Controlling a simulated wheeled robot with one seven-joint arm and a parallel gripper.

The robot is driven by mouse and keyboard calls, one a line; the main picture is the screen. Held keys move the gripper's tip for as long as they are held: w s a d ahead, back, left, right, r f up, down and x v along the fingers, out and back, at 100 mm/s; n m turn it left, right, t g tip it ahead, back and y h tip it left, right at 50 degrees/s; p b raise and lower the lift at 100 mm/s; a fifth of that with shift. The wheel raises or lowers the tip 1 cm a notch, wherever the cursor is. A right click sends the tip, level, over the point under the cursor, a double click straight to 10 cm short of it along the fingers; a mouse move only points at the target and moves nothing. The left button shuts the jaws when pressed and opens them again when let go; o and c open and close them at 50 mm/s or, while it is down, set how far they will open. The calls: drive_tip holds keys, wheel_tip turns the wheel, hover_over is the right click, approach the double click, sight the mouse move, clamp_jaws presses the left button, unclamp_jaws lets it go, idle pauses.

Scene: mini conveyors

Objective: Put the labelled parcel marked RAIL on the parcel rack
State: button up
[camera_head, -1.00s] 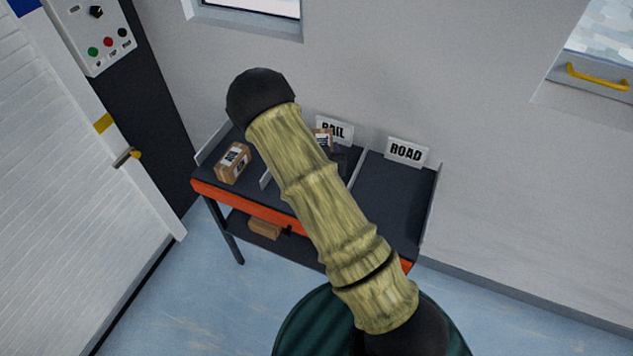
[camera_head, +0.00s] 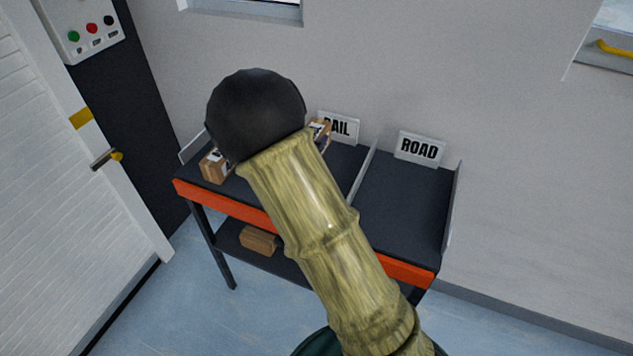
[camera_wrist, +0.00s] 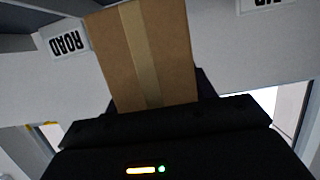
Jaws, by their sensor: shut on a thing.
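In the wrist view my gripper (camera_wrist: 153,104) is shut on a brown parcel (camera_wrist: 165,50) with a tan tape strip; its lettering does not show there. In the head view a parcel (camera_head: 319,128) with a white patch shows beside my arm at the RAIL sign (camera_head: 338,127), apparently the held one. I cannot tell whether it touches the rack. The parcel rack (camera_head: 405,205) has a dark top, an orange front edge and upright dividers. My arm hides much of its left and middle parts, and my gripper in the head view.
Another labelled parcel (camera_head: 213,166) lies in the rack's left section, and a plain box (camera_head: 258,240) on the lower shelf. The right section, by the ROAD sign (camera_head: 419,149), is empty. A white door (camera_head: 60,200) stands at the left; a wall is behind the rack.

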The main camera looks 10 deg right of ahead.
drive_tip(key=shift+r, duration=0.1)
drive_tip(key=shift+f, duration=3.1)
drive_tip(key=shift+f, duration=0.15)
drive_tip(key=shift+f, duration=1.75)
drive_tip(key=shift+b, duration=0.3)
drive_tip(key=shift+f, duration=0.15)
drive_tip(key=o, duration=1.2)
